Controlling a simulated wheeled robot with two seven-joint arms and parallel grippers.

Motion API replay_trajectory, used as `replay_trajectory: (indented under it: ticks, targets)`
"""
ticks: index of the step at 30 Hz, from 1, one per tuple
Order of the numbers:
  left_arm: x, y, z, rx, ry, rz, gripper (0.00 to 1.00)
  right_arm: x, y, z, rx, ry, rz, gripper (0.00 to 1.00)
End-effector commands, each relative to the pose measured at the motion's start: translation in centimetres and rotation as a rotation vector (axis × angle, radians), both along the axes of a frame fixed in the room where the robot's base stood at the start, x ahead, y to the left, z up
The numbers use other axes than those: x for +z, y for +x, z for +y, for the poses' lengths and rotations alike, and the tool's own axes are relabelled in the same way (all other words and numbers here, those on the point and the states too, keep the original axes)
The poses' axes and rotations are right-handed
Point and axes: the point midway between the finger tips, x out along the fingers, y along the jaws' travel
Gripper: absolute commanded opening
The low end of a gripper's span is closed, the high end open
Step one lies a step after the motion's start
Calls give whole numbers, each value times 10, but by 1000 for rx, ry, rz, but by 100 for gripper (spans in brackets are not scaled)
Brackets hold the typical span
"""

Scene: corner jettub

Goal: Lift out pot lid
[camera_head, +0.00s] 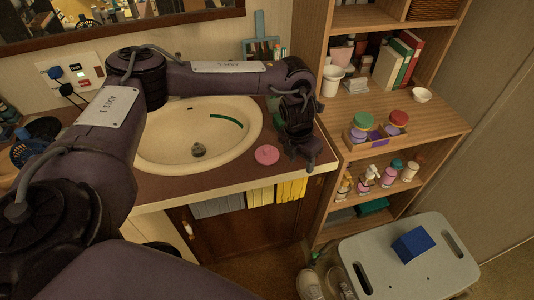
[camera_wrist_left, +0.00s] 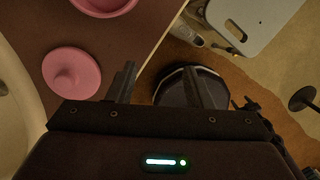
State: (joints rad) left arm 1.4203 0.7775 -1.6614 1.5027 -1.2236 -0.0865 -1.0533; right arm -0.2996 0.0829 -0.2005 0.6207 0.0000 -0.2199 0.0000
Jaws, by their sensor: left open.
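The pink pot lid (camera_head: 266,154) lies flat on the brown counter, right of the sink near the front edge. In the left wrist view the lid (camera_wrist_left: 72,73) shows its round knob on top, left of the fingers. A pink round pot or bowl (camera_wrist_left: 105,4) is cut off at the top of that view; in the head view I cannot make it out, and my arm may hide it. My left gripper (camera_head: 309,164) is at the counter's right end, right of the lid and apart from it. Its fingers (camera_wrist_left: 158,82) are open with nothing held between them. My right gripper is not in view.
The oval sink (camera_head: 160,150) is left of the lid. A wooden shelf unit (camera_head: 440,125) with bottles and jars stands close on the right. A light stool (camera_head: 350,255) holding a blue box (camera_head: 413,245) is at lower right. Yellow cloths (camera_head: 291,189) hang below the counter edge.

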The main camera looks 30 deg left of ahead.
Motion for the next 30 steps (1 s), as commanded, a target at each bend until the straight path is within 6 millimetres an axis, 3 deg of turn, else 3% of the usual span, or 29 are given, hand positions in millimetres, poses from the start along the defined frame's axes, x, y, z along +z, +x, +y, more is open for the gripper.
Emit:
replay_trajectory:
  ticks: [1, 3, 6, 9, 14, 30]
  targets:
    - [12, 6, 26, 12, 29, 11, 46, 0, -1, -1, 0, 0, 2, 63]
    - [26, 7, 55, 22, 58, 38, 46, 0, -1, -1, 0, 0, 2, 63]
    - [44, 7, 89, 42, 83, 73, 46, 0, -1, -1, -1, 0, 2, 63]
    - [54, 4, 110, 57, 94, 97, 46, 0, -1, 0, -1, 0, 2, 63]
    - [47, 2, 118, 62, 97, 111, 46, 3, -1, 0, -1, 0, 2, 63]
    - [-18, 1, 113, 63, 96, 108, 46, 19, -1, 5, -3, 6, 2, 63]
